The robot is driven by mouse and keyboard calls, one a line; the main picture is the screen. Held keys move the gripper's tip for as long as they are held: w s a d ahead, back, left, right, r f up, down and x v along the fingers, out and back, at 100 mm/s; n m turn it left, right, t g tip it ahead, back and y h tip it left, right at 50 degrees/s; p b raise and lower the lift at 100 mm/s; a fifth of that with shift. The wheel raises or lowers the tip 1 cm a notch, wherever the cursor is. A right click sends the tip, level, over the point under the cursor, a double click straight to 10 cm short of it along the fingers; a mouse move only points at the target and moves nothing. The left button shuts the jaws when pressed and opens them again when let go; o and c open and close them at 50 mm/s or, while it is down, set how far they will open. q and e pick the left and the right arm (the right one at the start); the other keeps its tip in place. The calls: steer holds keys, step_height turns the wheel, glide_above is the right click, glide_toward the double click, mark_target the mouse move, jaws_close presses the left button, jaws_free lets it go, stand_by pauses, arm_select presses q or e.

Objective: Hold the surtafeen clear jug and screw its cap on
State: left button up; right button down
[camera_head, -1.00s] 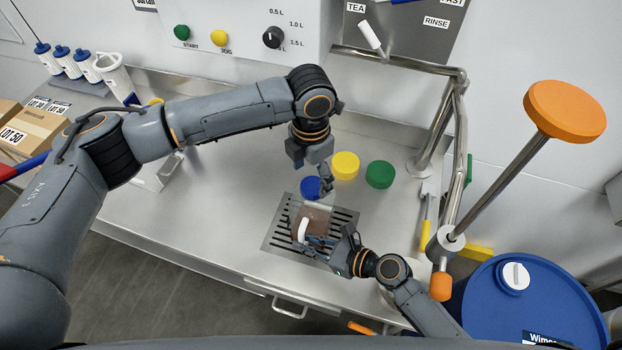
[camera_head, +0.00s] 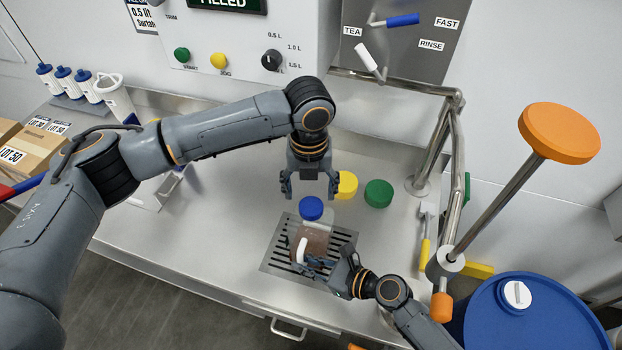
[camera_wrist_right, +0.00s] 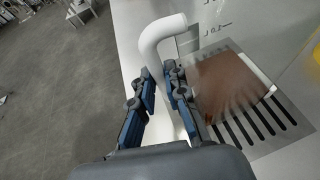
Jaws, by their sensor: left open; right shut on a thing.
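The clear jug (camera_head: 315,241) stands on the slotted drain grate, with brown liquid inside and a white handle (camera_head: 301,250). The blue cap (camera_head: 311,208) sits at the jug's top; I cannot tell how tightly it is seated. My right gripper (camera_head: 312,266) is shut on the jug's handle, low on the near side. In the right wrist view the white handle (camera_wrist_right: 163,36) passes between the fingers, and the brown liquid (camera_wrist_right: 228,84) shows at right. My left gripper (camera_head: 310,190) is open and empty, pointing down just above and behind the blue cap.
A yellow cap (camera_head: 346,185) and a green cap (camera_head: 378,193) lie on the counter right of my left gripper. The drain grate (camera_head: 279,258) surrounds the jug's foot. A steel pipe frame (camera_head: 451,170) and a blue drum (camera_head: 540,318) stand at right.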

arm_select(q)
steer(key=n, duration=0.6)
steer(key=shift+r, duration=0.2)
steer(key=n, duration=0.4)
steer(key=shift+r, duration=0.15)
steer(key=n, duration=0.6)
steer(key=shift+r, duration=0.15)
steer(key=n, duration=0.4)
steer(key=shift+d+r, duration=0.1)
steer(key=shift+r, duration=0.05)
steer(key=n, duration=0.6)
steer(key=shift+w+r, duration=0.1)
steer(key=shift+r, duration=0.1)
steer(key=n, duration=0.4)
steer(key=shift+r, duration=0.1)
steer(key=n, duration=0.6)
steer(key=shift+r, duration=0.2)
steer(key=n, duration=0.5)
steer(key=shift+r+n, duration=0.15)
steer(key=shift+n, duration=0.25)
